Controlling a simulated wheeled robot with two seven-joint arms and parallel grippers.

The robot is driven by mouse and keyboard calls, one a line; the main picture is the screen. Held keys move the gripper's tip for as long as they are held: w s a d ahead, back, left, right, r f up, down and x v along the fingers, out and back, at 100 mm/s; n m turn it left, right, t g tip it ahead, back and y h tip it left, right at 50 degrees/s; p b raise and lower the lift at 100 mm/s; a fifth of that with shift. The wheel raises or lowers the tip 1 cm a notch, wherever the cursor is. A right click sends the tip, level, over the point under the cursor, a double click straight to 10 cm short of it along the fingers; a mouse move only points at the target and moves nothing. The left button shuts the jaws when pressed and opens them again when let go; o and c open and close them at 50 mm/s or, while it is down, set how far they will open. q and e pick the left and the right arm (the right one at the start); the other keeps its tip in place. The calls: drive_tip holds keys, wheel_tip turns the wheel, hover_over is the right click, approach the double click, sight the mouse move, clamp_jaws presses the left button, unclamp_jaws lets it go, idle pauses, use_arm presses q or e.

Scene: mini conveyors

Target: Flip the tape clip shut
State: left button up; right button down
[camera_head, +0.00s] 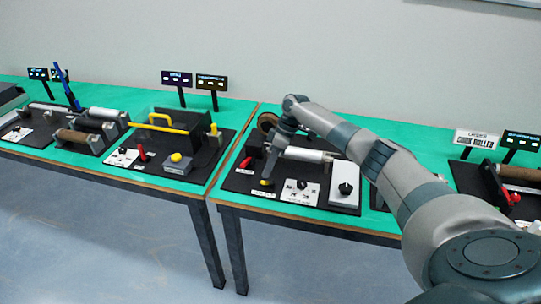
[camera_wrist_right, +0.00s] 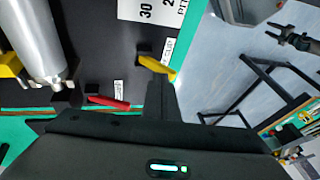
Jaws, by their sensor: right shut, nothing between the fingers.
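A short yellow lever (camera_wrist_right: 157,66) sticks out at the edge of a black board, beside a printed label ending in "CLIP"; I take it to be the tape clip. In the head view the yellow lever (camera_head: 266,182) is small at the board's front edge. My right gripper (camera_wrist_right: 160,82) is shut and empty, its dark fingertips close to the yellow lever; I cannot tell whether they touch. In the head view the right gripper (camera_head: 268,172) points down there. A dark, gripper-like shape (camera_wrist_right: 290,37), possibly my left gripper, shows far off in the wrist view.
A red lever (camera_wrist_right: 108,102) and a grey roller (camera_wrist_right: 38,40) lie near the gripper. A white block with a black knob (camera_head: 344,188) stands right on the same board. Other mini conveyors stand left and right on the green tables (camera_head: 226,188).

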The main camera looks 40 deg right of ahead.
drive_tip(key=shift+s+a+f, duration=0.15)
drive_tip(key=shift+a, duration=0.05)
drive_tip(key=shift+f, duration=0.1)
